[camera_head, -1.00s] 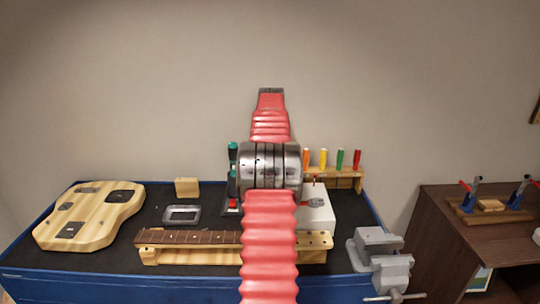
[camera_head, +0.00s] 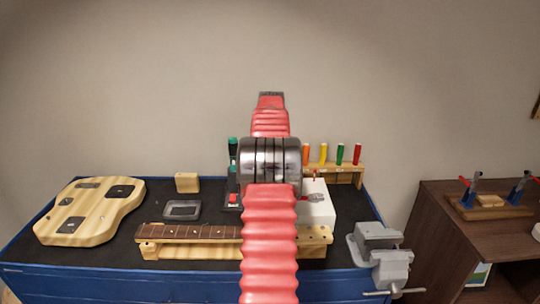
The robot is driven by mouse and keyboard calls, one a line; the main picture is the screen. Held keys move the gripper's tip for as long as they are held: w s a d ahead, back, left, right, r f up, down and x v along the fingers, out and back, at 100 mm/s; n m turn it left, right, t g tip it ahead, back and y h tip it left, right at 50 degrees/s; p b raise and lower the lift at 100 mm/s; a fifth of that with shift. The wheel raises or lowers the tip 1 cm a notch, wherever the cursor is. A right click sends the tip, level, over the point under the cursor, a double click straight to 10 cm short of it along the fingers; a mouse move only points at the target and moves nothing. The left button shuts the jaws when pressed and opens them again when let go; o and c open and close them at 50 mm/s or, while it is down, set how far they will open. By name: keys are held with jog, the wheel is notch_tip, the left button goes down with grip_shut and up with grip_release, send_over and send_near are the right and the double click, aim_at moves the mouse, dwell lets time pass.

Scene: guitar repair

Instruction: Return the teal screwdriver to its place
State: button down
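A tall thing with teal-green parts and a dark middle (camera_head: 233,144) stands at the back of the bench, just left of my arm. I cannot tell whether it is the teal screwdriver or part of another tool. A wooden rack (camera_head: 347,169) at the back right holds upright screwdrivers with orange (camera_head: 306,153), yellow (camera_head: 323,153), green (camera_head: 340,154) and red (camera_head: 357,154) handles. My arm covers the rack's left end. My gripper is hidden behind my arm, so its hold cannot be seen.
The dark-topped bench (camera_head: 210,188) carries a guitar body (camera_head: 95,225), a wooden block (camera_head: 187,183), a small tray (camera_head: 182,210), a guitar neck (camera_head: 190,232) on a wooden support, a white box (camera_head: 318,208) and a grey vise (camera_head: 380,250). A brown cabinet (camera_head: 435,230) stands right.

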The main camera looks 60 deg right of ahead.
jog(key=shift+f, duration=0.2)
jog(key=c, duration=1.5)
grip_release()
jog(key=shift+c, duration=0.2)
jog(key=v, duration=1.3)
jog(key=shift+a+r, duration=0.2)
jog(key=shift+r, duration=0.15)
jog(key=shift+d, duration=0.1)
